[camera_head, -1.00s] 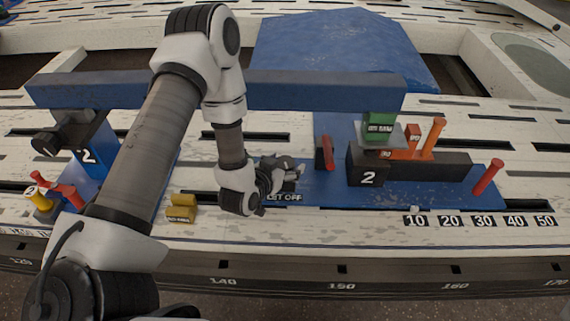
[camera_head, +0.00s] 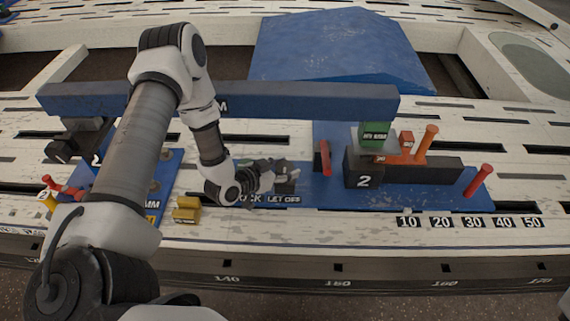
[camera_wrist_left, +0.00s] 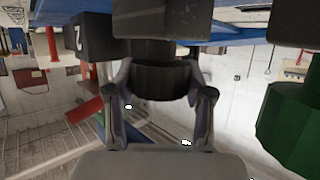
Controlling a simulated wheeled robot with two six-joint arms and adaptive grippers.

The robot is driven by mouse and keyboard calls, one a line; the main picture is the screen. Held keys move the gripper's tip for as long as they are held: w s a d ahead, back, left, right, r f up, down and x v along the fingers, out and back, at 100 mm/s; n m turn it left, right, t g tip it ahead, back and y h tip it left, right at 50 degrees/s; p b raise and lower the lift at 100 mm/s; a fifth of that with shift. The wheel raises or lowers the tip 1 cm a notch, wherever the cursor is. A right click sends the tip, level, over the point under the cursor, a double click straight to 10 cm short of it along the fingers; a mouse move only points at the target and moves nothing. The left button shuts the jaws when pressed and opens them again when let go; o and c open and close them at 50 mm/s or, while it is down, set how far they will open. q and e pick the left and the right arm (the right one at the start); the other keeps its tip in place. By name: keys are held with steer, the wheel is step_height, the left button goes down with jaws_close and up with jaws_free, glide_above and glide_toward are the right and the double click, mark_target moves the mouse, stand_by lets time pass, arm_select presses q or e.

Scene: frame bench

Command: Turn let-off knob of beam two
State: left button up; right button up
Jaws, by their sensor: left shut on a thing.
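My left gripper (camera_head: 283,177) is at the blue base plate, just above the white LET OFF label (camera_head: 283,199). In the left wrist view, its two fingers (camera_wrist_left: 160,102) are closed on opposite sides of a dark round knob (camera_wrist_left: 160,80). In the head view I cannot clearly separate the knob from the gripper. The black block marked 2 (camera_head: 363,172) stands to the right of the gripper, under the right end of the long blue beam (camera_head: 300,96). My right gripper is not in view.
A red lever (camera_head: 324,157) stands between my gripper and the block. Orange pegs (camera_head: 426,142) and a red peg (camera_head: 478,180) stand farther right. A yellow block (camera_head: 187,210) lies left of the gripper. The labelled front strip is clear.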

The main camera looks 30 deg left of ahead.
arm_select(q)
steer(key=o, duration=1.2)
steer(key=v, duration=1.2)
steer(key=shift+a+f, duration=0.1)
